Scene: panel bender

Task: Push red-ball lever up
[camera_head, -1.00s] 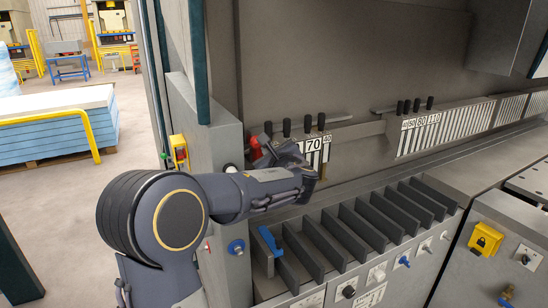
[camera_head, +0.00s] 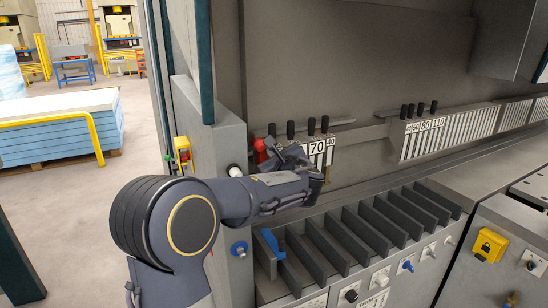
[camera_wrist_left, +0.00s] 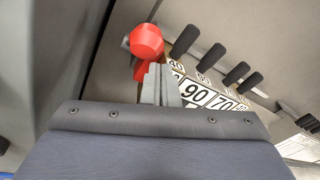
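The red-ball lever (camera_head: 260,146) stands at the left end of the row of levers on the machine's back panel. In the left wrist view its red ball (camera_wrist_left: 147,40) is just beyond my fingertips, with a second red part below it. My left gripper (camera_head: 292,155) is in front of the panel, just right of and below the red ball. In the left wrist view its fingers (camera_wrist_left: 160,80) are together with nothing visible between them. They overlap the lower red part; I cannot tell whether they touch it. My right gripper is in neither view.
Several black-handled levers (camera_head: 291,130) stand right of the red ball, above a number scale (camera_head: 318,148). Upright dark dividers (camera_head: 345,235) line the ledge below. A grey column (camera_head: 215,150) with a yellow switch box (camera_head: 183,150) stands close on the left.

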